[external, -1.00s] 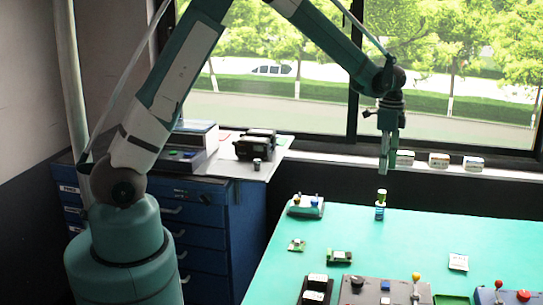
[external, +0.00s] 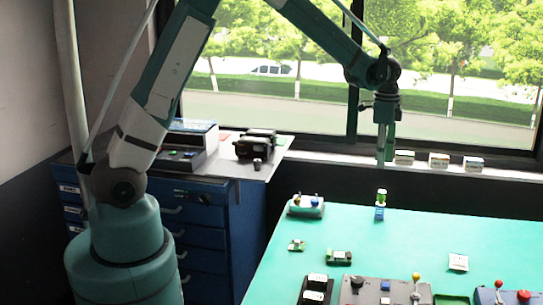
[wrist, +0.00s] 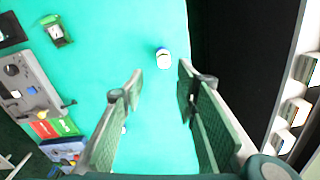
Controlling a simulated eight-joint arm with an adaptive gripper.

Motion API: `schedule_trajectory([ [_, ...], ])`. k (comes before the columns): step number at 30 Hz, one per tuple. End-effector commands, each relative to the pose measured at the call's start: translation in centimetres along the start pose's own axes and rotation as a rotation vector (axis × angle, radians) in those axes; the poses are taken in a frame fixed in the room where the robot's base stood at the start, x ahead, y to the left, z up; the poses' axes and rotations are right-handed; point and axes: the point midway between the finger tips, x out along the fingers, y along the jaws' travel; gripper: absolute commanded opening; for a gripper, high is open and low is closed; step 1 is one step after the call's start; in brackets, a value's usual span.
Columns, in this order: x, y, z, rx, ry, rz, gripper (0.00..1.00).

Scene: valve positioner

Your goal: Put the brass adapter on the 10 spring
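My gripper (external: 381,158) points down above the far edge of the table. In the wrist view its two fingers (wrist: 160,80) are apart with nothing held between them. A small upright stack (external: 380,205) stands on the green table below my gripper, with a yellow-green top, a pale middle and a blue lower part. What looks like the same stack shows in the wrist view as a small white and blue round thing (wrist: 163,58), between and beyond the fingertips. I cannot clearly tell the brass adapter from the 10 spring in it.
A grey device (external: 306,207) stands at the table's far left corner. Small green boards (external: 339,257) and a control panel with a yellow-topped lever (external: 386,291) lie nearer. A white card (external: 458,262) lies to the right. White boxes (external: 438,160) line the window sill.

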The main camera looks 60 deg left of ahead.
Motion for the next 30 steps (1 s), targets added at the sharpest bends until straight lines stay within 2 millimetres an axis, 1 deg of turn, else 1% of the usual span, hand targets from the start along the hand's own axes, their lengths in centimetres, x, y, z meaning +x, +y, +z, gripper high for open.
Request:
schedule_trajectory([
  [1,-0.9,0.5,0.4,-0.014,0.005,-0.007,0.30],
  [6,-3.9,2.1,1.7,-0.070,0.025,-0.034,0.30],
  [15,-8.7,5.5,4.3,-0.176,0.067,-0.082,0.30],
  [21,-11.5,7.9,6.2,-0.246,0.097,-0.112,0.30],
  [30,-14.9,11.8,9.0,-0.351,0.146,-0.152,0.30],
])
